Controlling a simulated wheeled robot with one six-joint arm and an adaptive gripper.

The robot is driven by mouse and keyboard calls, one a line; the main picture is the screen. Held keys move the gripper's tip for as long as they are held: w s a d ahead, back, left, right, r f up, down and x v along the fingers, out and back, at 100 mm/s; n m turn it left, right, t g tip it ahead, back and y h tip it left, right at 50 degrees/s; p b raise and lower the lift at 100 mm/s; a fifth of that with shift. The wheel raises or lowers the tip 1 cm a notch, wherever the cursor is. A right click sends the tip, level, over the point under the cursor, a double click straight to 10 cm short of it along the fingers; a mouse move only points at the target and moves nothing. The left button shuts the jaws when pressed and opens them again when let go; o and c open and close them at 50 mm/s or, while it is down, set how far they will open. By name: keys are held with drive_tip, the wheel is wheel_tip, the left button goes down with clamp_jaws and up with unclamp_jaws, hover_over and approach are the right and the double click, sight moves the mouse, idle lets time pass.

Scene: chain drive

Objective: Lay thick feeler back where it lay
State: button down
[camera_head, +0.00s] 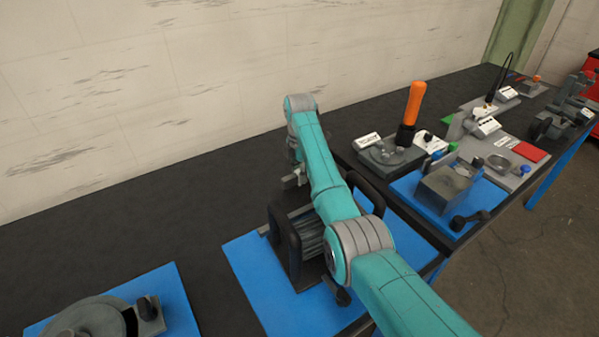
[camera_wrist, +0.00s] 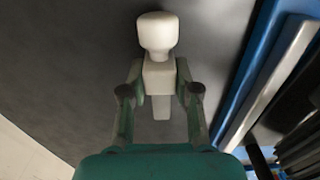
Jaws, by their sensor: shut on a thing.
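My gripper (camera_wrist: 159,76) is shut on a pale grey piece with a rounded knob head, a square block body and a narrower tongue; I take it to be the thick feeler (camera_wrist: 157,36). The fingers grip its block from both sides. In the wrist view it is over the dark bench top (camera_wrist: 75,75), and I cannot tell whether it touches it. In the head view my arm hides most of the gripper, which is by the back edge of a black-framed device (camera_head: 288,245) on a blue mat (camera_head: 250,262).
Left of the device is a blue mat (camera_head: 172,290) with a grey round part (camera_head: 85,318). Right are a grey fixture with an orange handle (camera_head: 414,103), a metal block (camera_head: 445,188) on a blue mat and several small parts. The bench is clear between wall and device.

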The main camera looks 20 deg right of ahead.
drive_tip(key=c, duration=0.8)
unclamp_jaws()
drive_tip(key=shift+o, duration=0.2)
drive_tip(key=shift+r, duration=3.8)
